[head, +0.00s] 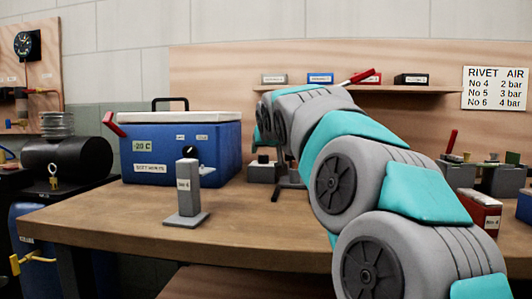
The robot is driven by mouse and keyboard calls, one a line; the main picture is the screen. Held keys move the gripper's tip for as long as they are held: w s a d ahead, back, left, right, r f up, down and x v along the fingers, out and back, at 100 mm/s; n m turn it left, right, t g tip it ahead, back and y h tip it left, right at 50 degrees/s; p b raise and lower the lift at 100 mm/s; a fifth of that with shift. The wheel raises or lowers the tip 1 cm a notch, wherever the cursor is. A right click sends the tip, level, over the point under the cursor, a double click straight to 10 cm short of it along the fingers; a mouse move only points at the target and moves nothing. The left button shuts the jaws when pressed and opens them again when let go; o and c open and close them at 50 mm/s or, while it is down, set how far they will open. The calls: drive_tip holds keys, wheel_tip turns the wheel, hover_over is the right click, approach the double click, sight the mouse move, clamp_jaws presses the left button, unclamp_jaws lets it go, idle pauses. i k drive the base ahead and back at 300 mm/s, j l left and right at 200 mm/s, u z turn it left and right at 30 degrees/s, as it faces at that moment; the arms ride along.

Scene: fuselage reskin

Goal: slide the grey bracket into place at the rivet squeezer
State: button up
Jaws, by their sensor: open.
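A grey upright piece on a flat square foot (187,195), which looks like the grey bracket, stands on the workbench (120,222) left of centre. It carries a small label that seems to read No 4. My arm reaches in from the lower right and bends over the middle of the bench. I cannot tell whether these belong to the rivet squeezer, which is largely hidden.
A blue cool box (215,150) with a white lid stands behind the bracket. A small grey block (262,170) sits beside the dark stand. A red box (478,212) and several grey blocks are at the right. The bench is clear around the bracket's front and left.

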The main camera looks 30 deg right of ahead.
sight(188, 215)
drive_tip(key=k+j, duration=0.85)
